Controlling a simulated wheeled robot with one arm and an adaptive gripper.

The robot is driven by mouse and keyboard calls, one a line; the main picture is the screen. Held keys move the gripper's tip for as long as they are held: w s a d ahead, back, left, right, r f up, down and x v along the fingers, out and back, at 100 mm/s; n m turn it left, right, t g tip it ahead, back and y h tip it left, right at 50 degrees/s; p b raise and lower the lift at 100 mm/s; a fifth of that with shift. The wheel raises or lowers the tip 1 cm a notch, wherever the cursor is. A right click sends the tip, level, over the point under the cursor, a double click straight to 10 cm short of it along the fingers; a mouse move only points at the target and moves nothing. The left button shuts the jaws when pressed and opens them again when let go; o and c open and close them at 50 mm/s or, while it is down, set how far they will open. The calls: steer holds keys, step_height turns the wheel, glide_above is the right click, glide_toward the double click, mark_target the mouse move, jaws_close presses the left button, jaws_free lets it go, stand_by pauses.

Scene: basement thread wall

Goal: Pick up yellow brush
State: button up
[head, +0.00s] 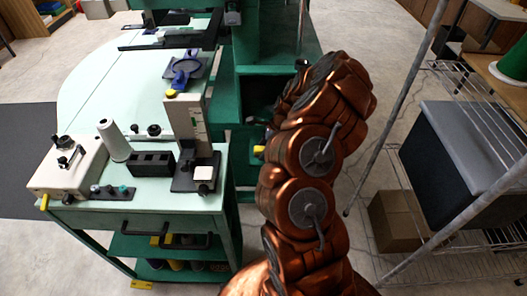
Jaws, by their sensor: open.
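I cannot make out a yellow brush for certain. A small yellow item (258,151) shows beside the green stand, just left of my copper-coloured arm; it is partly hidden and too small to identify. My arm rises through the middle of the head view and bends over to the left near the green stand. My gripper's fingers do not show; the arm's own links appear to hide them.
The pale-topped green bench (135,195) at left carries a white cone (114,140), a black block (152,163) and an upright scale plate (187,117). A green machine stand (270,45) is behind. At right, a wire rack (500,150) holds a grey bin (455,145).

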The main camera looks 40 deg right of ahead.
jaws_close()
stand_by(0.6)
step_height(320, 180, up, 18)
steer(key=b, duration=0.1)
steer(key=shift+b, duration=0.4)
steer(key=c, duration=0.7)
jaws_free()
steer(key=c, duration=0.4)
